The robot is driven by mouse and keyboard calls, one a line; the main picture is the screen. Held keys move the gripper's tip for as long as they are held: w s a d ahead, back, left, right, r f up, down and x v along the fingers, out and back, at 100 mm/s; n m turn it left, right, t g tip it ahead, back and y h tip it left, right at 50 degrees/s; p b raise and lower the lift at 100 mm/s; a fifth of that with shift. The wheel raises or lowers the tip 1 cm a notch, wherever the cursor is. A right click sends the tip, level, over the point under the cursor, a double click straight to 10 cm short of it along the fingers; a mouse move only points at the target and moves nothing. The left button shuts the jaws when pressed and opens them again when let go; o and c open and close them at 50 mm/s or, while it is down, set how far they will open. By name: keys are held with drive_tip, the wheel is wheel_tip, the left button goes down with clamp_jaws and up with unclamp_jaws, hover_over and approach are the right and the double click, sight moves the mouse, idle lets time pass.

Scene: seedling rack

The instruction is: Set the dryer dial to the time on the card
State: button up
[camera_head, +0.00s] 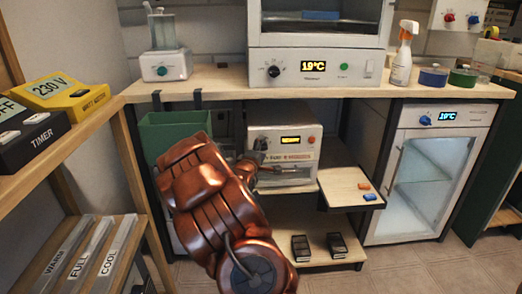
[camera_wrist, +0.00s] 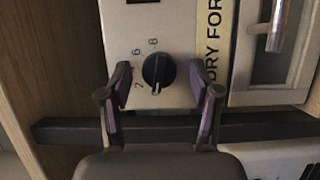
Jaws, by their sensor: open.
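The dryer is the white box (camera_head: 284,135) on the shelf under the bench, with a lit amber display. Its black dial (camera_wrist: 158,70) shows in the wrist view, with small printed numbers around it and a pale mark at its lower end. The card (camera_wrist: 214,40), a pale strip right of the dial, reads "DRY FOR"; the time is out of the wrist view and too small to read in the head view. My gripper (camera_wrist: 159,72) is open, its fingers on either side of the dial; I cannot tell whether they touch it. In the head view my arm partly hides the dryer's left side.
A pull-out board (camera_head: 345,187) with an orange and a blue block juts out right of the dryer. A green bin (camera_head: 172,130) stands left of it. The bench top (camera_head: 215,82) is above. A glass-door cabinet (camera_head: 425,170) stands at the right.

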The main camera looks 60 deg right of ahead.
drive_tip(key=c, duration=1.1)
drive_tip(key=shift+c, duration=0.2)
drive_tip(key=shift+r+p, duration=0.15)
drive_tip(key=shift+p, duration=0.2)
